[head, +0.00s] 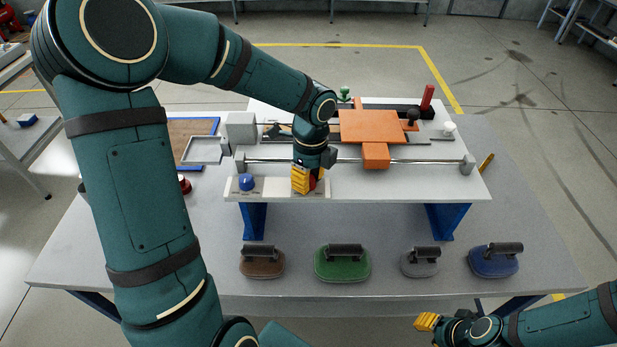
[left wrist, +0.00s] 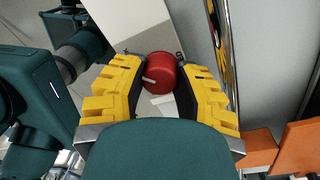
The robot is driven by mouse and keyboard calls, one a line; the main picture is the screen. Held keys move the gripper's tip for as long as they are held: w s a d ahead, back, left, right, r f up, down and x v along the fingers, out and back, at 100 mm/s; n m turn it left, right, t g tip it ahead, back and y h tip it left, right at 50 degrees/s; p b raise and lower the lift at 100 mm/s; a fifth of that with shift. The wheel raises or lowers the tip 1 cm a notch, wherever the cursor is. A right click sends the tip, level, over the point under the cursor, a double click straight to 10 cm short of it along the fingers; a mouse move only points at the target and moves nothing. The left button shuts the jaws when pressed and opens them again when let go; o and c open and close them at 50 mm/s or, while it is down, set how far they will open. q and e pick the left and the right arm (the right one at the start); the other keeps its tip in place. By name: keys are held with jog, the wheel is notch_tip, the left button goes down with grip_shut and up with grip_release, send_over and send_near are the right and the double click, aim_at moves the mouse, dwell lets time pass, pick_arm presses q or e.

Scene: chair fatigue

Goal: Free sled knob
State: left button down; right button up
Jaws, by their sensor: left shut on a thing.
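A red knob (left wrist: 160,75) with a pale mark sits between the yellow fingers of my left gripper (left wrist: 160,85) in the left wrist view. In the head view, my left gripper (head: 306,180) reaches down to the front strip of the white raised bench and is shut on this knob, which is mostly hidden by the fingers. The orange sled (head: 372,127) sits on the rails behind and to the right. A black knob (head: 412,115) stands at the sled's right side. My right gripper (head: 428,322) is low at the front right, away from the bench; its finger opening is unclear.
A blue knob (head: 247,181) stands on the front strip left of my left gripper. A red upright handle (head: 427,97) and a white knob (head: 448,128) are at the right. Brown, green (head: 342,265), grey and blue handled blocks line the table's front. The table's right side is mostly clear.

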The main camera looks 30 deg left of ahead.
pick_arm(q)
jog(key=shift+n, duration=0.3)
jog(key=n, duration=0.4)
jog(key=shift+b, duration=0.35)
jog(key=n+b, duration=0.1)
jog(key=n, duration=0.3)
jog(key=shift+f+h, duration=0.1)
jog(key=shift+h, duration=0.2)
jog(key=n, duration=0.5)
jog(key=shift+b, duration=0.4)
jog(key=n, duration=0.4)
jog(key=shift+t+b, duration=0.35)
jog(key=shift+t, duration=0.05)
jog(key=shift+n, duration=0.3)
jog(key=c, duration=0.6)
grip_release()
jog(key=shift+a, duration=0.1)
